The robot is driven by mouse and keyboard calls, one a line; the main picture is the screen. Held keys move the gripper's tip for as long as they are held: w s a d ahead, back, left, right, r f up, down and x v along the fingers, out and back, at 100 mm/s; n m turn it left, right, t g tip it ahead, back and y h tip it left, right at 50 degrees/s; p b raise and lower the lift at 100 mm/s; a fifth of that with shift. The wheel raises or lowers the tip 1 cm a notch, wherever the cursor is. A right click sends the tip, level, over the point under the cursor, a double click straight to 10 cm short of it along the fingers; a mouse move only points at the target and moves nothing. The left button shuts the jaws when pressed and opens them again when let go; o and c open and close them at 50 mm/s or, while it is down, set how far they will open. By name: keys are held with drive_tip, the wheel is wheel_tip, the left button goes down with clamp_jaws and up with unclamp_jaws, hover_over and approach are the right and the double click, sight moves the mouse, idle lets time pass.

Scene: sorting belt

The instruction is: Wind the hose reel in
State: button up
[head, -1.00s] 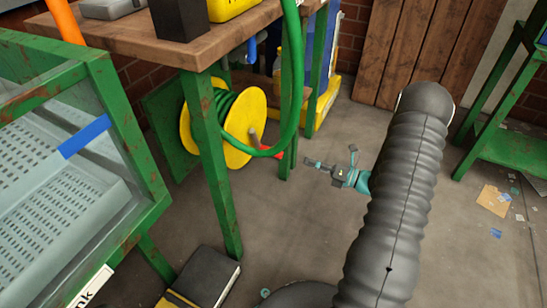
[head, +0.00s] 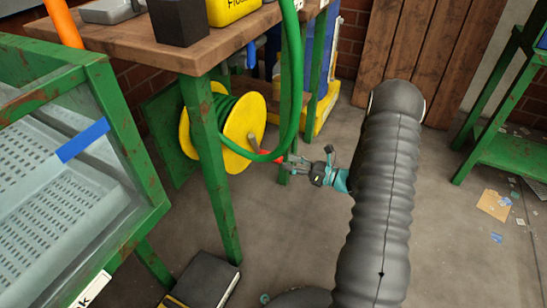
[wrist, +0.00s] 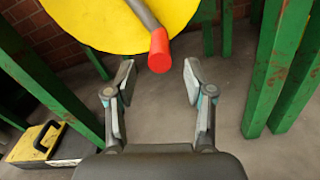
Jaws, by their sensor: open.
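The hose reel (head: 240,122) has yellow round sides with green hose (head: 222,103) wound between them, and stands under the wooden bench. A loop of hose (head: 292,75) hangs down in front of it from above the bench. The crank handle (wrist: 157,50) has a grey arm and a red grip, and sticks out from the reel face. It also shows in the head view, beside the hanging hose. My gripper (head: 290,161) is open and empty, close to the red grip. In the wrist view my fingers (wrist: 158,80) are spread, with the grip just beyond and between them.
Green bench legs (head: 212,165) stand in front and to the left of the reel. A green rack with grey perforated trays (head: 62,215) is at left. A black and yellow case (head: 205,278) lies on the floor below. Open floor (head: 300,225) lies in the middle.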

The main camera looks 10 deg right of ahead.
sight(261, 152)
drive_tip(key=x, duration=0.7)
drive_tip(key=shift+c, duration=0.3)
drive_tip(key=shift+d, duration=0.1)
clamp_jaws()
